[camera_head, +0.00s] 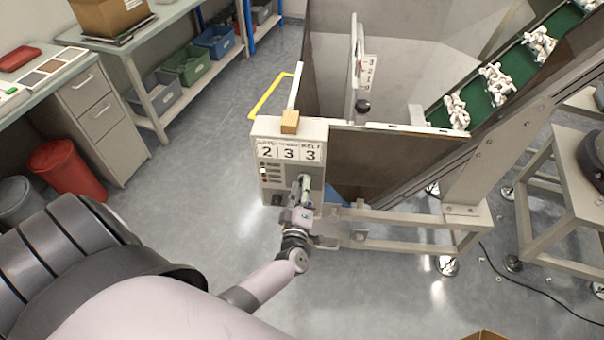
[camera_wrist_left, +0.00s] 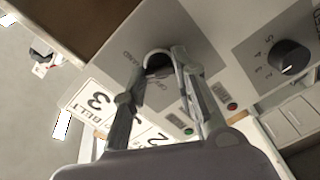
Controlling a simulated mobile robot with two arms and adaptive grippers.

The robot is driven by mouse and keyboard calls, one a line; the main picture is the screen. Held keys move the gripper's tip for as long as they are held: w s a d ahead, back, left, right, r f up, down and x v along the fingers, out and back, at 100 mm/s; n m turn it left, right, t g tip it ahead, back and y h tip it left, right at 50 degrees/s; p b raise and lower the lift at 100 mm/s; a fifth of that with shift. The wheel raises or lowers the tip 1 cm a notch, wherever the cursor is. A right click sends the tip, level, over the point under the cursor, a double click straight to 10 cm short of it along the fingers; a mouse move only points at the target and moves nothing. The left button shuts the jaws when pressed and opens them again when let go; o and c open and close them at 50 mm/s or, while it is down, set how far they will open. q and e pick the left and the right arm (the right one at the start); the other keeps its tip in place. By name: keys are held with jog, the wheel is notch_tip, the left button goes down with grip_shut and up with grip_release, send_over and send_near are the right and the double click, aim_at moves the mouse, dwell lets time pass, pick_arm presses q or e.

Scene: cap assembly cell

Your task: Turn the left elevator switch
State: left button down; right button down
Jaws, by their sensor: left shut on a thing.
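The grey control box (camera_head: 265,160) carries number cards reading 2, 3 and 3 on its front. My left gripper (camera_head: 303,182) is at the right part of this front, below the cards, and hides what it holds in the head view. In the left wrist view my left gripper (camera_wrist_left: 160,68) has its two fingers on either side of a dark round switch knob (camera_wrist_left: 158,62) and is shut on it. My right gripper is not in view.
A black dial (camera_wrist_left: 290,57) with numbers sits on the same panel, apart from the fingers. A small wooden block (camera_head: 290,121) rests on the box. A green conveyor (camera_head: 478,105) carries white parts. Open floor lies left.

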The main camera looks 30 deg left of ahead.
pick_arm(q)
jog(key=shift+f+m+p, duration=0.1)
jog(key=shift+m+p, duration=0.4)
jog(key=shift+m, duration=1.2)
jog(key=c, duration=1.3)
grip_release()
jog(key=v, duration=1.2)
